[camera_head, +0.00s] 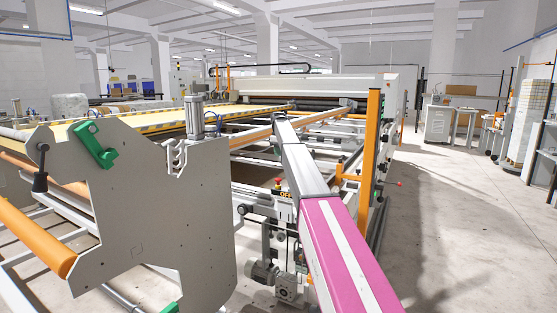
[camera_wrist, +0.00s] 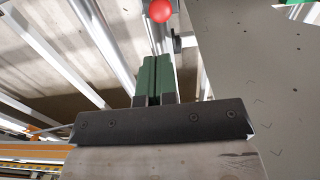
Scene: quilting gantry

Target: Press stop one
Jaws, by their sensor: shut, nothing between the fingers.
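A small red button (camera_head: 278,181) sits on top of a box marked "OFF" (camera_head: 285,194), low on the machine frame just left of my arm in the head view. In the wrist view a round red knob (camera_wrist: 160,11) shows at the top edge, partly cut off. I cannot tell whether it is the same button. My gripper (camera_wrist: 157,59) has green fingers held together with nothing between them. Its tips point towards the red knob and appear apart from it. In the head view my arm reaches forward, and the gripper is not clearly visible.
An orange post (camera_head: 371,145) stands to the right. A grey plate (camera_wrist: 270,75) fills the right of the wrist view. Open floor (camera_head: 440,220) lies at the right.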

